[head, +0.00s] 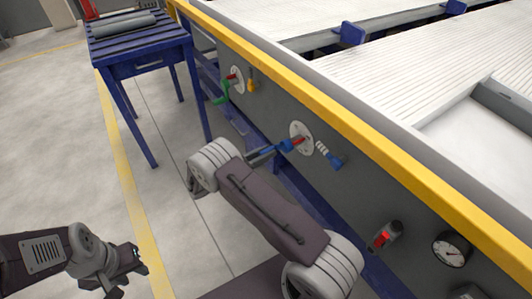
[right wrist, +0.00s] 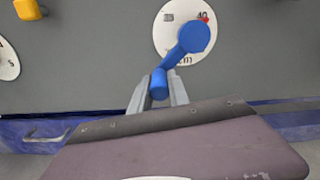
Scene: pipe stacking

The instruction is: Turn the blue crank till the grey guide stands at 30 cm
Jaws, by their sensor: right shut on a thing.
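The blue crank (head: 264,152) sits on a white round dial (head: 301,131) on the machine's grey side panel. In the right wrist view the crank (right wrist: 194,38) reaches down and left from the dial (right wrist: 168,40), and a red mark shows beside the number 40. My right gripper (right wrist: 158,88) is shut on the crank's handle, with one finger on each side. In the head view my right arm mostly hides that gripper. My left gripper (head: 130,279) is open and empty over the floor at lower left. I cannot tell surely which grey part is the guide.
A green crank (head: 221,97) on another dial and a yellow handle (head: 252,79) are farther along the panel. A blue-and-white handle (head: 328,154), a red lever (head: 383,238) and a gauge (head: 452,249) are nearer. A blue table (head: 140,46) bears grey pipes (head: 122,26). Floor at left is clear.

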